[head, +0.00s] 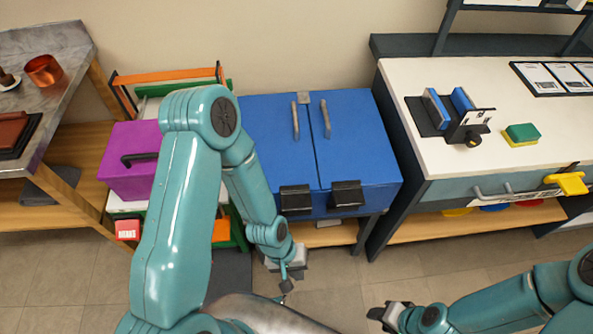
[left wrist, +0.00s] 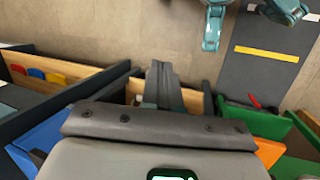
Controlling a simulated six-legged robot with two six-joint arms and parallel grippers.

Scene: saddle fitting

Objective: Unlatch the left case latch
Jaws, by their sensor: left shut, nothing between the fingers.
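The blue case (head: 322,140) has two lids side by side, each with a grey handle. The left case latch (head: 295,198) is a black block on its front edge, and the right latch (head: 346,194) is beside it. I cannot tell whether either is fastened. My left gripper (head: 287,284) is shut and empty, in front of and below the left latch, apart from it. Its shut fingers (left wrist: 164,88) also show in the left wrist view, where part of the blue case (left wrist: 40,143) appears at left. My right gripper (head: 386,316) is low in front; its jaw opening is unclear.
A purple box (head: 127,165) sits on a green-framed rack left of the case, partly behind my left arm. A white-topped workbench (head: 430,120) with a vise (head: 460,118) and sponge (head: 521,134) stands at right. Floor (head: 340,278) before the case is open.

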